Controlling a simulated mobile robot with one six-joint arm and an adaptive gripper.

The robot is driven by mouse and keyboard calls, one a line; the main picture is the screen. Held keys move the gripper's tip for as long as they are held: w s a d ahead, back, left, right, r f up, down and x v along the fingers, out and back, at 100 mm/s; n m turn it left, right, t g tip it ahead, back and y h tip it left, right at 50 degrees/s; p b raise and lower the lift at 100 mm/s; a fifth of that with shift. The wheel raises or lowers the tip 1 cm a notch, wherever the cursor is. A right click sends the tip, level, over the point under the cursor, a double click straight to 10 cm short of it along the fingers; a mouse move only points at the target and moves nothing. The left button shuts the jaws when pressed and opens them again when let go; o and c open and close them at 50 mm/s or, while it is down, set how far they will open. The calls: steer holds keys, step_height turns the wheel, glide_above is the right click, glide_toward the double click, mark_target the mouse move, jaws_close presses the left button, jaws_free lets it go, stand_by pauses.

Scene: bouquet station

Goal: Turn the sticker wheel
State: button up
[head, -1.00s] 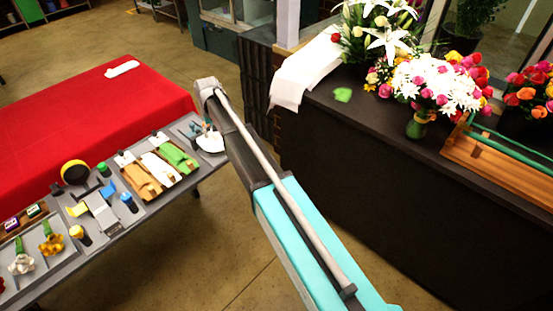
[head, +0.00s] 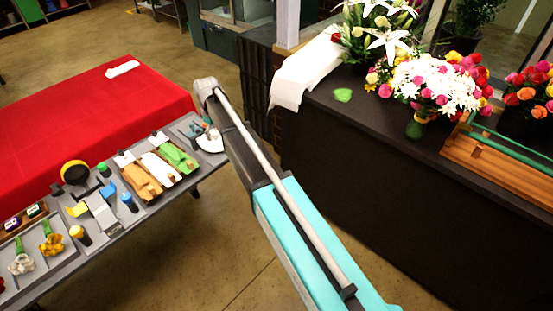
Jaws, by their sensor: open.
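A round black disc with a yellow rim (head: 75,172) stands on the grey work table at the left in the head view. It may be the sticker wheel, but I cannot tell for sure, and no stickers can be made out on it. My arm crosses the middle of the view, from the bottom right up to a grey joint above the table's right end. My gripper does not show, so its place relative to the disc is hidden.
The grey table (head: 91,239) holds rolled orange, white and green pieces (head: 159,167), several small bottles and flowers. A red-covered table (head: 95,118) lies behind it. A dark counter (head: 370,180) with bouquets (head: 434,84) stands right. Open floor lies between.

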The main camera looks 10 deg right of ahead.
mark_target(215, 132)
steer(key=n, duration=0.8)
step_height(215, 132, up, 14)
steer(key=p, duration=1.4)
steer(key=s+d+f+m+b, duration=0.4)
steer(key=s+d+m, duration=0.3)
steer(key=s, duration=0.5)
steer(key=s+d+f+m+b, duration=0.4)
steer(key=s+d+m, duration=0.3)
steer(key=s+d, duration=0.4)
steer(key=shift+s+m, duration=0.4)
steer(key=shift+s, duration=0.05)
steer(key=shift+f, duration=0.1)
steer(key=s+m, duration=0.1)
steer(key=s+d, duration=0.1)
steer(key=s, duration=0.1)
steer(key=s+d+m, duration=0.1)
steer(key=shift+s+m, duration=0.3)
steer(key=shift+s, duration=0.05)
